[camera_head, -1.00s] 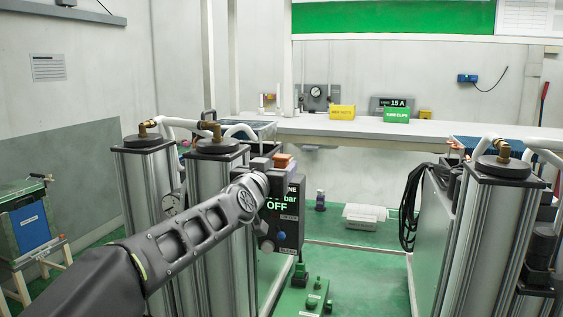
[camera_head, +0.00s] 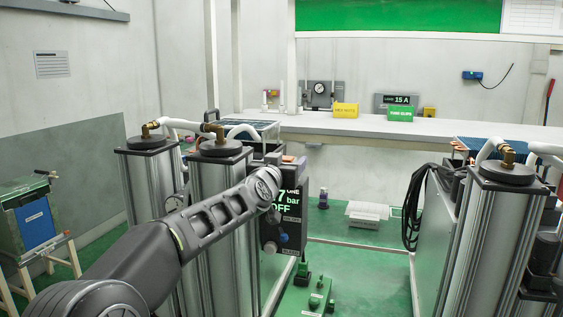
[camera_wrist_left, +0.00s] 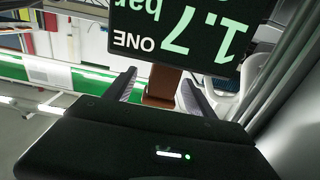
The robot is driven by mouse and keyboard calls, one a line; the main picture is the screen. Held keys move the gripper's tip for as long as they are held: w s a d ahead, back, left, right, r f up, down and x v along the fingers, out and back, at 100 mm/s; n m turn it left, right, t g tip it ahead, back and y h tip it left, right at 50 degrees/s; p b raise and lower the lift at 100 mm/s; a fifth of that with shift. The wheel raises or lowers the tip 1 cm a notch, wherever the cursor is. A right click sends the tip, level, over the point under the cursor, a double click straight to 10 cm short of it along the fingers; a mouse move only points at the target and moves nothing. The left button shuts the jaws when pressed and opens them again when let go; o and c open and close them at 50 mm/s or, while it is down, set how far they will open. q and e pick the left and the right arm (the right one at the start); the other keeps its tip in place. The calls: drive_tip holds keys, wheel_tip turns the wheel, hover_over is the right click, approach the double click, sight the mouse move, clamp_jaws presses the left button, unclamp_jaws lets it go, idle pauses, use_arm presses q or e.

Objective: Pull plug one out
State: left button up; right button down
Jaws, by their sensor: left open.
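A dark box (camera_head: 284,238) marked ONE stands by the left columns, with a green readout of 1.7 bar and OFF. An orange-brown block (camera_head: 291,160) sits at its top; it may be plug one, but I see no label on it. In the left wrist view, the readout (camera_wrist_left: 185,28) shows upside down, and a brown block (camera_wrist_left: 160,88) lies between the fingers of my left gripper (camera_wrist_left: 158,79). The fingers are apart, one on either side of the block, and I cannot tell if they touch it. In the head view my wrist hides most of this gripper. My right gripper is out of view.
Tall metal columns (camera_head: 220,225) with white hoses stand left, close to my left forearm. Another column (camera_head: 485,240) and black coiled cable (camera_head: 413,210) stand right. A white bench (camera_head: 350,127) runs along the back. The green floor (camera_head: 360,275) between is mostly open.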

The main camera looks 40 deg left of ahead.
use_arm(q)
drive_tip(key=shift+x, duration=0.95)
drive_tip(key=shift+c, duration=0.2)
clamp_jaws()
idle(0.4)
